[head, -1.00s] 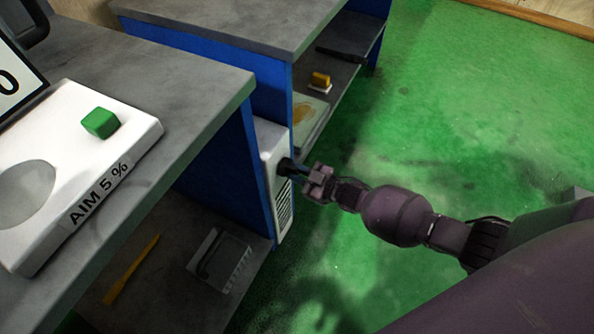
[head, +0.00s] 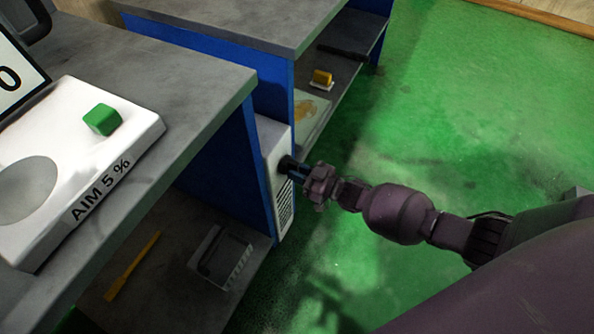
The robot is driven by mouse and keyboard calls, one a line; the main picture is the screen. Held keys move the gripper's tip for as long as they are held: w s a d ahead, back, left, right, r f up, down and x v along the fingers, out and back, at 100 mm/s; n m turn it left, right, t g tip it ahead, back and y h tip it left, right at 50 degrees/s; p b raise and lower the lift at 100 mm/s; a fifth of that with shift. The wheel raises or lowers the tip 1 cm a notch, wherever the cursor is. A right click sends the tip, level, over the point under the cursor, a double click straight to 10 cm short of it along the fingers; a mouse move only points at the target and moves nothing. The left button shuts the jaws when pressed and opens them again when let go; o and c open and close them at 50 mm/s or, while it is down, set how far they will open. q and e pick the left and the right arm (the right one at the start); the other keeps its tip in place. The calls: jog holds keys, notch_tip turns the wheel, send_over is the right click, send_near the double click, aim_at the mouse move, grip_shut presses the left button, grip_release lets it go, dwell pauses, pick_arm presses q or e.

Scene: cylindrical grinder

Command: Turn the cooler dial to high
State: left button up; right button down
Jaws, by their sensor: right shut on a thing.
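The cooler (head: 273,137) is a white box with a dark slotted grille, set against the blue side panel between the two benches. Its dark dial (head: 284,165) is on the face toward the open floor. My right gripper (head: 291,168) comes from the right and is shut on the dial. The fingers cover much of the dial, so its pointer and any markings cannot be read. My left gripper is not in view.
The near bench (head: 190,75) carries a white device (head: 120,150) labelled "AIM 5 %" with a green button (head: 102,119). A dustpan (head: 222,257) and a yellow tool (head: 131,266) lie on its lower shelf. Green floor (head: 460,110) to the right is clear.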

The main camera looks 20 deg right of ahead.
jog(key=c, duration=1.1)
grip_release()
pick_arm(q)
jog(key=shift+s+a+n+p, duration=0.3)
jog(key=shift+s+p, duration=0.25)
jog(key=shift+p, duration=0.3)
pick_arm(e)
jog(key=v, duration=1.1)
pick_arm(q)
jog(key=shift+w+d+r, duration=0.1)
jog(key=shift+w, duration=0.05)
